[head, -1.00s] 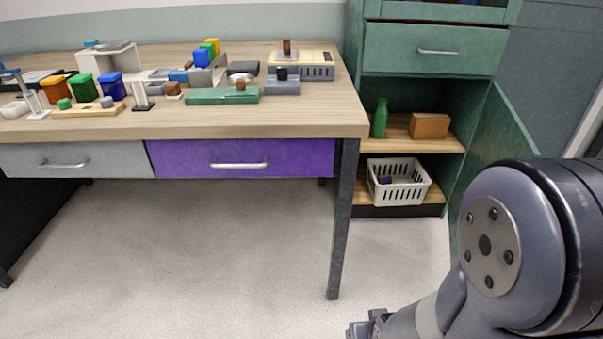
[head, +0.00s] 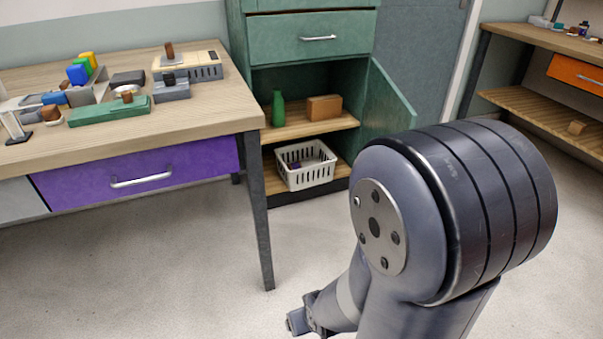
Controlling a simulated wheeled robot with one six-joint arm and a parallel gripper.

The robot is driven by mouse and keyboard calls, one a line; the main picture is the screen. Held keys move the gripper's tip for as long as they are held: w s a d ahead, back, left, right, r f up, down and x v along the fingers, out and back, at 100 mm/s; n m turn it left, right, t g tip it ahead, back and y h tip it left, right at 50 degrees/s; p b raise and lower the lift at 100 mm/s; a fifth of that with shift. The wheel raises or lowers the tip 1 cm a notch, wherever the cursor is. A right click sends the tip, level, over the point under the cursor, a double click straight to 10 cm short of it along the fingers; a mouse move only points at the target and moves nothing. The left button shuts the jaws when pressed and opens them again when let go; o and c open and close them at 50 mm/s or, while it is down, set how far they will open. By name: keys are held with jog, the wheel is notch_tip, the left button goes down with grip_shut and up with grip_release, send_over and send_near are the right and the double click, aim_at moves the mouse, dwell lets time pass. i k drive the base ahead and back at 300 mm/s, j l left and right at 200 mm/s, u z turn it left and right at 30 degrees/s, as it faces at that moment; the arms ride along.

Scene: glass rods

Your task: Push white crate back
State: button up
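The white crate (head: 310,179) is a slotted basket on the lowest shelf (head: 273,183) of the green cabinet (head: 312,38). It sits at an angle with its front close to the shelf's front edge. A small dark purple thing shows inside it. My gripper (head: 292,324) shows only in part at the bottom of the head view, low over the floor and well in front of the crate, not touching it. Its fingers are too small and cut off to read.
The cabinet's green door (head: 391,101) stands open at the right. A green bottle (head: 278,110) and a brown box (head: 324,108) stand on the shelf above the crate. The desk leg (head: 257,215) is left of the cabinet. Floor in front is clear.

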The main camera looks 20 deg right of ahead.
aim_at(318, 161)
jog(key=i+l+z, duration=0.35)
jog(key=i, duration=0.4)
jog(key=i+z, duration=0.35)
jog(key=i, duration=0.45)
